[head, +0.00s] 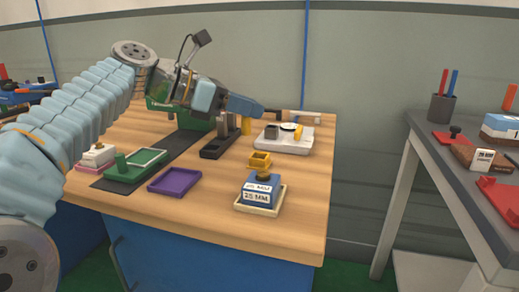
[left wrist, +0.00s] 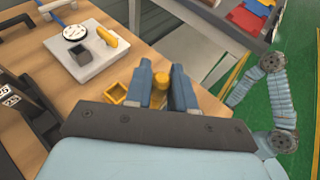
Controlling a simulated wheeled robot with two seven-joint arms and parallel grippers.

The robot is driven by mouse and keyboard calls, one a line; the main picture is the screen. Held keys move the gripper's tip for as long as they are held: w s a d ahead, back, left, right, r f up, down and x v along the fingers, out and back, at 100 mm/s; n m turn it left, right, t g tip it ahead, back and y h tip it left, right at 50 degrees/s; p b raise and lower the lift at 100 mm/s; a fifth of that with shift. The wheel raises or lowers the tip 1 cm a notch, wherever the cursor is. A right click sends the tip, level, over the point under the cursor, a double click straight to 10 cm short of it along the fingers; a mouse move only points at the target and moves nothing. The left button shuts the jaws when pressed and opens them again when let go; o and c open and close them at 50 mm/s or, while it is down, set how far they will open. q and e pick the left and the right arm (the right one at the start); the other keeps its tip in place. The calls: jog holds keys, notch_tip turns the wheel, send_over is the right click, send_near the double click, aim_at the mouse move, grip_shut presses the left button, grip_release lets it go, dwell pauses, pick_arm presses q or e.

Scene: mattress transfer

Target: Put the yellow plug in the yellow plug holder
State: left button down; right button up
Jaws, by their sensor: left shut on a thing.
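My left gripper (head: 246,105) reaches in over the table from the left, held above the top. It is shut on the yellow plug (head: 246,125), which hangs upright below the fingers. In the left wrist view the plug (left wrist: 162,86) sits between the two blue fingers (left wrist: 163,90). The yellow plug holder (head: 260,159) is a small open-topped box on the table, behind the blue block. In the left wrist view the holder (left wrist: 115,93) is just left of the fingers, apart from the plug. My right gripper is not in view.
A blue labelled block (head: 258,192) stands on a cream tray (head: 243,208) in front of the holder. A white board (head: 283,146) with a gauge lies behind it. A black block (head: 217,147), purple tray (head: 174,181) and green tray (head: 122,175) are to the left.

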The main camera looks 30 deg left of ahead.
pick_arm(q)
jog(key=w+f, duration=0.2)
jog(key=w+a+f+b, duration=0.1)
jog(key=w+f, duration=0.1)
jog(key=w, duration=0.1)
jog(key=w+f, duration=0.2)
jog(key=w, duration=0.1)
jog(key=shift+a+f, duration=0.4)
jog(key=shift+w+f, duration=0.15)
jog(key=shift+f, duration=0.1)
jog(key=shift+w+a+f+b, duration=0.15)
jog(key=shift+f+b, duration=0.6)
jog(key=shift+f, duration=0.9)
jog(key=shift+f, duration=0.2)
jog(key=c, duration=1)
grip_release()
jog(key=shift+o, duration=0.2)
jog(key=shift+r, duration=0.25)
jog(key=p+v, duration=0.1)
jog(key=v, duration=1.1)
jog(key=shift+p, duration=0.3)
